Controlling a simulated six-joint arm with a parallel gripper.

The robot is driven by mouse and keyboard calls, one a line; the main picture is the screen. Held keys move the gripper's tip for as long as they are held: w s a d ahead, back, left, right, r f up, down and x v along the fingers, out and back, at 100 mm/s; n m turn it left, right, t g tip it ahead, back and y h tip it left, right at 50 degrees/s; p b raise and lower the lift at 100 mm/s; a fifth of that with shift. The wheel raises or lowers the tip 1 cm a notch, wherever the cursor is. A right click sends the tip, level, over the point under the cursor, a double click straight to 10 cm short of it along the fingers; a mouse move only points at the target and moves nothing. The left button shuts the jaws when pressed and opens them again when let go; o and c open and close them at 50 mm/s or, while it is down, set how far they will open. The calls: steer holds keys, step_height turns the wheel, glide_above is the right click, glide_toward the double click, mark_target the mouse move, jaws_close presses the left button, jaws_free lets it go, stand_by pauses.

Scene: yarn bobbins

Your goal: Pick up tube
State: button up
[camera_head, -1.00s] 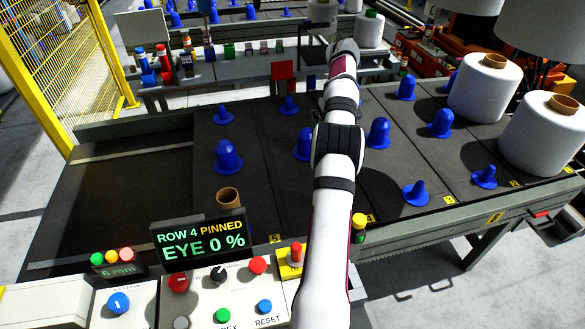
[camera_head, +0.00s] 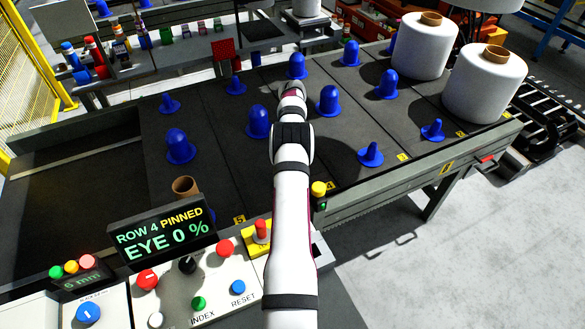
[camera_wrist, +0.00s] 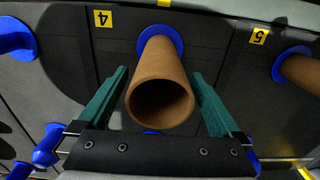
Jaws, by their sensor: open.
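A brown cardboard tube (camera_wrist: 160,95) points its open end toward the camera in the wrist view, with its far end at a blue peg base (camera_wrist: 160,40) near the label 4. My gripper (camera_wrist: 160,78) is open, with one teal finger on each side of this tube; I cannot tell whether either finger touches it. In the head view my arm hides the gripper and this tube. A second brown tube (camera_head: 185,187) stands behind the display in the head view. A tube (camera_wrist: 302,72) also shows at the right edge of the wrist view, near label 5.
Several blue pegs, such as this one (camera_head: 258,122), stand on the dark table. Two large white bobbins (camera_head: 422,48) (camera_head: 485,85) stand at the back right. The display (camera_head: 160,232) reads "ROW 4 PINNED, EYE 0 %". The table's left part is bare.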

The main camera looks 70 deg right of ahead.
jaws_close()
step_height(320, 180, up, 10)
stand_by(0.7)
